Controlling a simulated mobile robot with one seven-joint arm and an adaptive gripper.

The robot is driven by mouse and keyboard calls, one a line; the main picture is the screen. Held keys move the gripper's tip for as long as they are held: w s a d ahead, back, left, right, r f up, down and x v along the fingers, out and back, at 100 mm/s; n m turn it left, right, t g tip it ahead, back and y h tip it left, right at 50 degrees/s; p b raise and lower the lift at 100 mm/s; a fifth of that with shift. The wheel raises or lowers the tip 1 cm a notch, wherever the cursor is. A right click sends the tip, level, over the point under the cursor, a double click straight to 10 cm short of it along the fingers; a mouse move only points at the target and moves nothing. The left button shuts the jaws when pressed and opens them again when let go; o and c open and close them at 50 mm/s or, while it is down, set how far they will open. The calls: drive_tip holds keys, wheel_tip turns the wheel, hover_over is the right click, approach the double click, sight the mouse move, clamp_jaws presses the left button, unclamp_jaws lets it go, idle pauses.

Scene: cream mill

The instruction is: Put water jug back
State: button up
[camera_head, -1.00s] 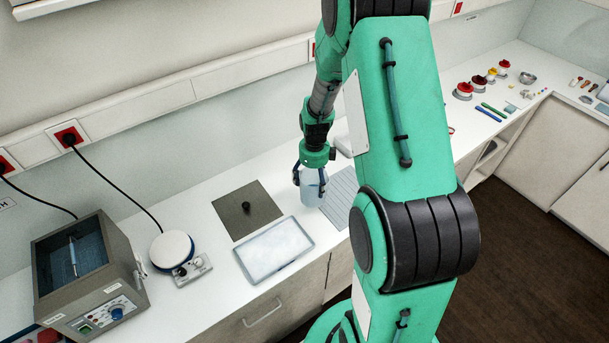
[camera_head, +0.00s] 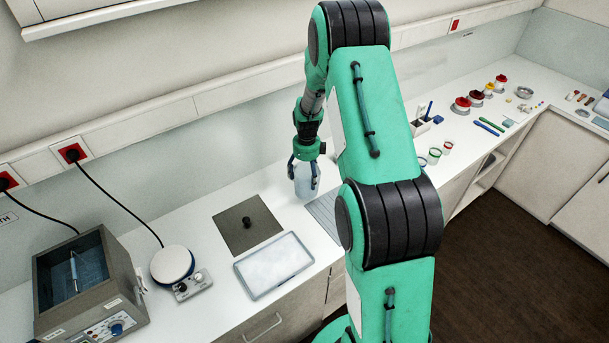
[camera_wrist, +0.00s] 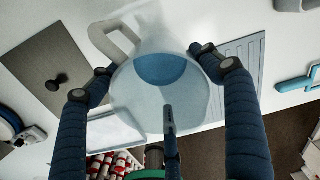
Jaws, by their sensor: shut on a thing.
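The water jug (camera_head: 305,183) is pale and translucent, with blue-looking water inside. My gripper (camera_head: 304,172) is shut around its body from above, near the back of the white counter. The jug looks upright. I cannot tell whether its base touches the counter. A grey ribbed mat (camera_head: 322,215) lies just to the right and in front of it, partly hidden by my arm.
A dark square plate with a black knob (camera_head: 246,222) and a white tray (camera_head: 272,268) lie left of the jug. A hotplate-like device (camera_head: 172,260) and a grey box (camera_head: 88,285) stand further left. Cups (camera_head: 434,155) and tools are at the right. Counter behind the mat is clear.

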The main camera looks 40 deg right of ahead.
drive_tip(key=shift+w+d+f, duration=0.1)
drive_tip(key=shift+w+d, duration=0.3)
drive_tip(key=shift+w, duration=0.5)
drive_tip(key=shift+w+d, duration=0.35)
drive_tip(key=shift+w, duration=0.5)
drive_tip(key=shift+f+p, duration=0.5)
drive_tip(key=shift+f, duration=1.3)
drive_tip(key=shift+f, duration=0.2)
drive_tip(key=o, duration=2)
drive_tip(key=shift+c, duration=0.2)
drive_tip(key=shift+r, duration=0.1)
wheel_tip(320, 180, up, 12)
drive_tip(key=shift+r+b, duration=0.1)
drive_tip(key=shift+b, duration=0.6)
